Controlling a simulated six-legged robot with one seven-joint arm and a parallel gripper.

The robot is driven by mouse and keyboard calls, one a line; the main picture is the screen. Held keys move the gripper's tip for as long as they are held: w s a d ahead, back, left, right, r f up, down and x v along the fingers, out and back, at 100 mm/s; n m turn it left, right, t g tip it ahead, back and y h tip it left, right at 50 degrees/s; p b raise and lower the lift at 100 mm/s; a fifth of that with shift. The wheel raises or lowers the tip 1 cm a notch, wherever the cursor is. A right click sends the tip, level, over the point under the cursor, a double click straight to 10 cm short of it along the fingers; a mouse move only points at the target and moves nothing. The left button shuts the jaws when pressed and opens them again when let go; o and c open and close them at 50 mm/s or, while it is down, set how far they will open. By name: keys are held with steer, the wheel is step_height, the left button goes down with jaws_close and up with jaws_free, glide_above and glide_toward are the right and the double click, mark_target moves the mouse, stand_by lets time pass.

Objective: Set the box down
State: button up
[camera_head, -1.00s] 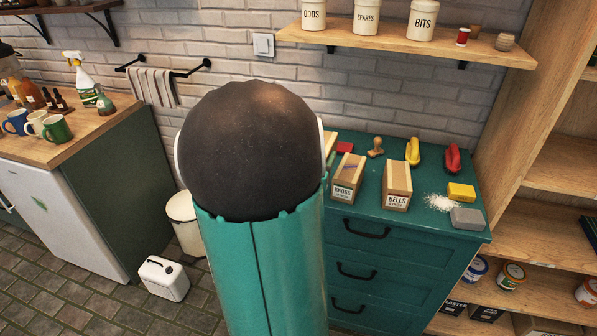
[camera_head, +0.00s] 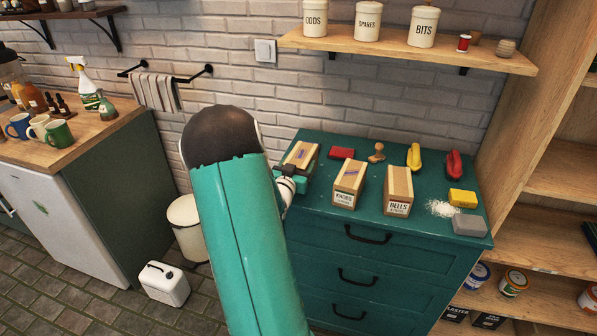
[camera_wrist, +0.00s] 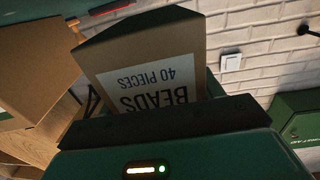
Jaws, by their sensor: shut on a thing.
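A cardboard box with a white label reading "BEADS 40 PIECES" (camera_wrist: 150,55) fills the middle of the wrist view. My gripper (camera_head: 291,174) is shut on this box (camera_head: 303,150) at the left end of the green dresser top (camera_head: 330,221). In the wrist view the dark edge of my gripper (camera_wrist: 160,122) covers the lower part of the box. I cannot tell whether the box's base touches the dresser top.
Right of the held box stand a "KNOBS" box (camera_head: 348,185) and a "BELLS" box (camera_head: 398,192). A red block (camera_head: 341,153), a wooden stamp (camera_head: 377,152), yellow and red tools, a yellow sponge (camera_head: 462,197) and a grey block (camera_head: 469,225) share the top.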

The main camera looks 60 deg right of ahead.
steer(key=shift+f, duration=1.2)
steer(key=shift+f, duration=0.2)
steer(key=o, duration=1.3)
steer(key=shift+f, duration=0.1)
steer(key=shift+s, duration=0.1)
steer(key=s+a, duration=0.1)
steer(key=a, duration=1.2)
steer(key=shift+s+a, duration=0.15)
steer(key=shift+a, duration=0.25)
